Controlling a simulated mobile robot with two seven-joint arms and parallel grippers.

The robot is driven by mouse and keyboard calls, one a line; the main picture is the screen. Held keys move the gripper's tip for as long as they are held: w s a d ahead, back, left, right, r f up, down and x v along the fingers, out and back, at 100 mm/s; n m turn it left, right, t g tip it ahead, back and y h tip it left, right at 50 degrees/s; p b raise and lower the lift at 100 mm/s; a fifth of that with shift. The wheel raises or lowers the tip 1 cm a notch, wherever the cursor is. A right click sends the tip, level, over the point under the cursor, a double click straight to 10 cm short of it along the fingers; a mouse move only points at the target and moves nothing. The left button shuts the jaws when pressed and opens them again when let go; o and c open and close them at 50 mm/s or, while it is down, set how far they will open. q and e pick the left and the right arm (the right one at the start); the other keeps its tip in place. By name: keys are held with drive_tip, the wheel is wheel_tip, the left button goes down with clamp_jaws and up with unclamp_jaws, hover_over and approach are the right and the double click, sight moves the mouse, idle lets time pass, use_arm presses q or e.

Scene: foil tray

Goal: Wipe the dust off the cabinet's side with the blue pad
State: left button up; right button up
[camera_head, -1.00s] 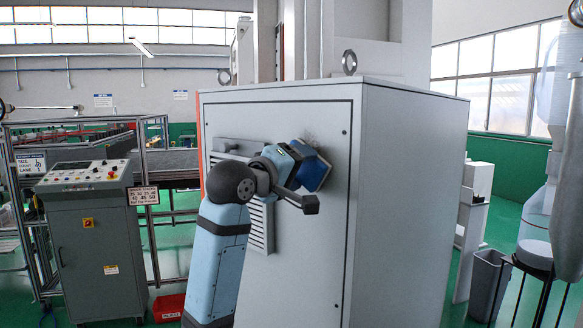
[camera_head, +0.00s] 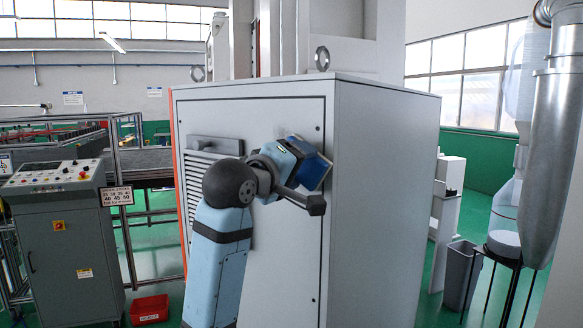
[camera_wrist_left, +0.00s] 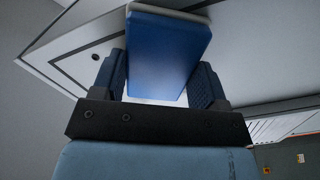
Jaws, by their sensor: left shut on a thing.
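The blue pad (camera_head: 314,172) is held in my left gripper (camera_head: 298,164), in front of the light grey cabinet (camera_head: 285,250). It is near the right edge of the cabinet's front-facing panel. In the left wrist view the pad (camera_wrist_left: 168,50) is between the two dark fingers of my left gripper (camera_wrist_left: 160,82), with a pale layer along its edge. I cannot tell whether the pad touches the panel. No dust shows clearly now; the pad and gripper hide part of the panel. My right gripper is not in view.
A vent grille (camera_head: 197,195) and a raised handle bar (camera_head: 216,145) are on the panel's left. A control console (camera_head: 70,240) and a red bin (camera_head: 149,309) stand left. A grey waste bin (camera_head: 461,275) and a black stand (camera_head: 512,262) are at right.

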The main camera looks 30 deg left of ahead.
use_arm(q)
drive_tip(key=shift+w+a+r, duration=0.55)
drive_tip(key=shift+a+r, duration=1.2)
drive_tip(key=shift+a, duration=2.1)
drive_tip(key=s+d, duration=0.1)
drive_tip(key=d, duration=0.6)
drive_tip(key=shift+d, duration=0.35)
drive_tip(key=shift+s, duration=0.15)
drive_tip(key=shift+s+a, duration=0.2)
drive_tip(key=shift+s, duration=1.2)
drive_tip(key=shift+s+a, duration=0.2)
drive_tip(key=shift+s, duration=1.15)
